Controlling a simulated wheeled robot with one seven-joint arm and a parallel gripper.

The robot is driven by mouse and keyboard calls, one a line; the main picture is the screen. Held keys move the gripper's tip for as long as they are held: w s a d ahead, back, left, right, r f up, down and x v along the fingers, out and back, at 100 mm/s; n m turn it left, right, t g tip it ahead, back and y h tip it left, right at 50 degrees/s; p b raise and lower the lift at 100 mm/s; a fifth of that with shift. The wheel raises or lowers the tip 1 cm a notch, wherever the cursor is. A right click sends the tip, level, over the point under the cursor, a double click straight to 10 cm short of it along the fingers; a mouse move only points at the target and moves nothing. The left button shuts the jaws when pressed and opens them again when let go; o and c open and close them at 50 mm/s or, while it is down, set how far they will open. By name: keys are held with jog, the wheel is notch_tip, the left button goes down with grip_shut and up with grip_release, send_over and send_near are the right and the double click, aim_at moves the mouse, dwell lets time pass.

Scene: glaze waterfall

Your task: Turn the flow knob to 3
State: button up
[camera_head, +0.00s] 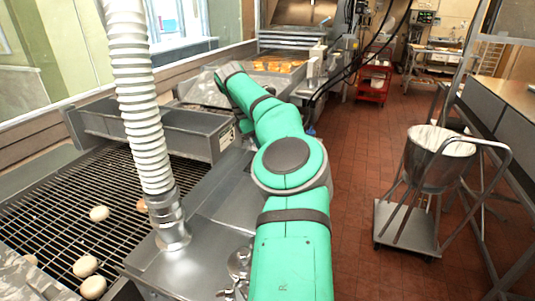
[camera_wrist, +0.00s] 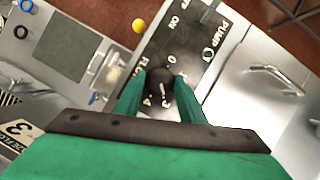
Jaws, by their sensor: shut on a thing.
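The flow knob (camera_wrist: 160,78) is a dark round knob on a dark panel (camera_wrist: 150,52) in the wrist view. White markings around it include a 0 above and a 4 at its lower left; other numbers are partly hidden. My gripper (camera_wrist: 160,82) is shut on the knob, with one green finger on each side. I cannot read the knob's exact setting. In the head view my green arm reaches forward to the left, and the gripper and knob are hidden.
A metal door with a handle (camera_wrist: 277,76) is at the right. In the head view, a conveyor grid (camera_head: 60,205) with doughnuts lies left, and a wheeled bucket (camera_head: 438,160) stands right on open floor.

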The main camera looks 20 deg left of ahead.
jog(key=shift+d+f, duration=0.1)
jog(key=shift+f, duration=0.05)
jog(key=o, duration=1)
jog(key=shift+o, duration=0.2)
jog(key=v, duration=0.6)
jog(key=shift+a+r, duration=0.25)
jog(key=shift+s+a+r, duration=0.15)
jog(key=shift+s+r, duration=0.05)
jog(key=shift+r, duration=0.3)
jog(key=shift+w, duration=0.1)
